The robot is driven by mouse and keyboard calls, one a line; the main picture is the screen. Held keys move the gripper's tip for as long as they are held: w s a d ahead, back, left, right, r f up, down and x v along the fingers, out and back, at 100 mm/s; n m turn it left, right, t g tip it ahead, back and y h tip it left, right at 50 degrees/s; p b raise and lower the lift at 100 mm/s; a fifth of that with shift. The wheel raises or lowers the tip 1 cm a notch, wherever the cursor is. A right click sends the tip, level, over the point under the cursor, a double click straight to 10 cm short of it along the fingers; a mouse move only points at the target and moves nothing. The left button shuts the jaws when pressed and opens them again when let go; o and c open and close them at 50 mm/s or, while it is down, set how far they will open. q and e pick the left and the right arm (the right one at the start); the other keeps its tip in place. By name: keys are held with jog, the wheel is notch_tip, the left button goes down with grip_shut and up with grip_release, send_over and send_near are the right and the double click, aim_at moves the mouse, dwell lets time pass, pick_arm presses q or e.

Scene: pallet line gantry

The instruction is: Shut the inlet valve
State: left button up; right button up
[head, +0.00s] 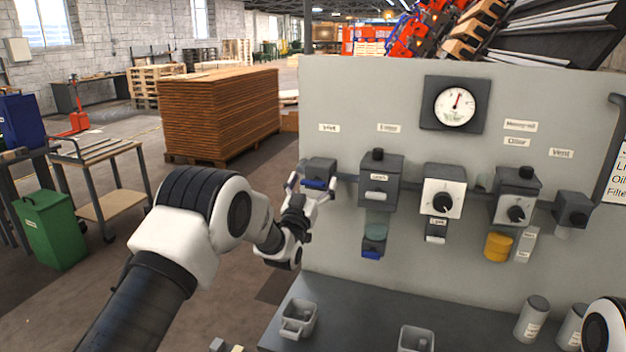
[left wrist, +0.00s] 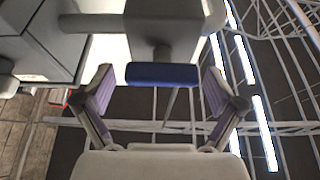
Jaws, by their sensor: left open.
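The inlet valve (head: 319,168) is the leftmost dark grey block on the panel, under a small white label I cannot read clearly. Its blue handle (head: 314,184) faces outward. My left gripper (head: 312,187) is at the valve, with one fingertip on each side of the blue handle. In the left wrist view the blue handle (left wrist: 162,73) lies crosswise between the open fingers of the left gripper (left wrist: 160,82), with a gap on both sides. The grey valve body (left wrist: 163,22) is behind it. My right gripper is not in view.
The grey panel (head: 390,90) carries a gauge (head: 456,105), a dial box (head: 443,192) and other fittings, close to the right of the valve. A dark shelf (head: 370,315) below holds grey cups (head: 298,318) and canisters (head: 532,318).

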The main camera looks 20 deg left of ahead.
pick_arm(q)
jog(key=shift+w+a+f, duration=0.1)
jog(key=shift+w+f, duration=0.05)
jog(key=shift+f, duration=0.05)
jog(key=c, duration=1.2)
jog(key=shift+o, duration=0.2)
